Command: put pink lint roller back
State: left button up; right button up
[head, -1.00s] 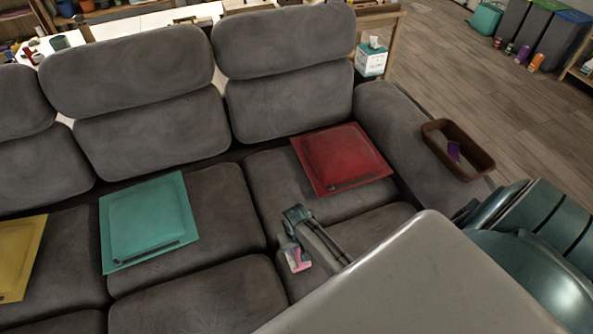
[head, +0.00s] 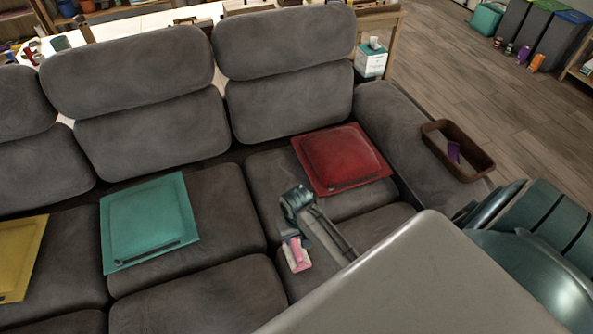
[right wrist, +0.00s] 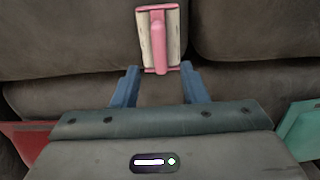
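The pink lint roller (head: 297,256), with a white roll, lies on the grey sofa in the gap beside the front cushion. In the right wrist view the lint roller (right wrist: 158,40) is just beyond the fingertips, its pink handle pointing toward my gripper. My right gripper (head: 291,236) is just above and behind it. In the wrist view the two blue fingers of this gripper (right wrist: 159,72) stand apart, with the handle end in line between their tips. I cannot tell whether they touch it. A brown basket (head: 432,133) with a purple item (head: 454,152) sits on the sofa's right armrest. My left gripper is not in view.
Red (head: 342,158), teal (head: 148,220) and yellow (head: 20,255) cushions lie on the sofa seats. The backrests (head: 285,45) rise behind. A tissue box (head: 370,60) stands behind the sofa. Bins (head: 540,40) stand on the floor at the far right.

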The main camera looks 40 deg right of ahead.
jog(key=shift+r, duration=1.65)
